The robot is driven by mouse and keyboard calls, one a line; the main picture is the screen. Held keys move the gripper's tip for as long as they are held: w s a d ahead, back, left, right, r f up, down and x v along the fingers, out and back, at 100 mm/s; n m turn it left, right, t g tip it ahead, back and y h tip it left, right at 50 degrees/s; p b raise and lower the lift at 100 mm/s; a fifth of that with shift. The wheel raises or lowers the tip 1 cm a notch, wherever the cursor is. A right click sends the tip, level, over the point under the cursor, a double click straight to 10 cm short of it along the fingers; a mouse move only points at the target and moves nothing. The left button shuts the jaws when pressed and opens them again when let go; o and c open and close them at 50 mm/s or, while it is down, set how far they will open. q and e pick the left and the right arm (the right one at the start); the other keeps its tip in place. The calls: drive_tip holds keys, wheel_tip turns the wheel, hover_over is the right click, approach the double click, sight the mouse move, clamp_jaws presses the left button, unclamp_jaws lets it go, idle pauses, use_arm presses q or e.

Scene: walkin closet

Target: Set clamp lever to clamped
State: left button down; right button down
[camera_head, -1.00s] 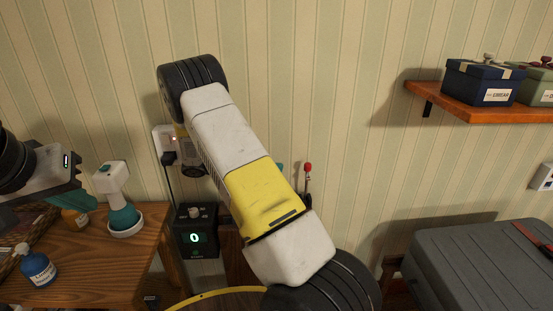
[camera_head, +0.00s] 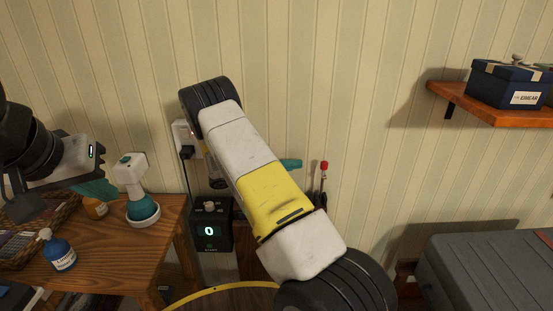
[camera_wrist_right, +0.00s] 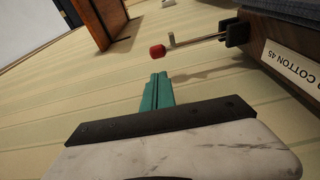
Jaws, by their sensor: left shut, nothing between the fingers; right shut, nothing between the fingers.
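The clamp lever (camera_head: 323,180) is a thin metal rod with a red knob, standing upright against the striped wall. In the right wrist view the red knob (camera_wrist_right: 157,52) sits on a rod running to a black bracket on a dark wooden block. My right gripper (camera_head: 292,163) shows as a teal tip left of the knob, mostly hidden behind my right arm. In the wrist view its teal fingers (camera_wrist_right: 158,88) are shut and empty, pointing near the knob with a visible gap. My left gripper (camera_head: 96,189) is shut and empty over the wooden table.
A wooden table (camera_head: 105,265) at left holds a white-and-teal device (camera_head: 134,185) and a blue bottle (camera_head: 60,252). A black box (camera_head: 211,230) displays 0. A grey case (camera_head: 490,270) stands at right, below a shelf (camera_head: 490,110) with a blue box. A label (camera_wrist_right: 290,65) reads "COTTON 45".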

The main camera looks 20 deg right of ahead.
drive_tip(key=d, duration=0.6)
drive_tip(key=shift+s+d, duration=0.3)
drive_tip(key=shift+s, duration=0.1)
drive_tip(key=s+a+f+m+g+h, duration=0.1)
drive_tip(key=s+a+f+m, duration=0.1)
drive_tip(key=s+m, duration=0.3)
drive_tip(key=s+a+f+m, duration=0.1)
drive_tip(key=s+a+m, duration=0.1)
drive_tip(key=s+m, duration=0.3)
drive_tip(key=s+a+f+m+g, duration=0.1)
drive_tip(key=s+f+m, duration=0.2)
drive_tip(key=f, duration=0.6)
drive_tip(key=shift+s+f+h, duration=0.3)
drive_tip(key=shift+s, duration=0.85)
drive_tip(key=shift+a+f, duration=0.1)
drive_tip(key=shift+f, duration=0.1)
drive_tip(key=v, duration=0.7)
drive_tip(key=shift+w+a, duration=0.15)
drive_tip(key=shift+a, duration=0.2)
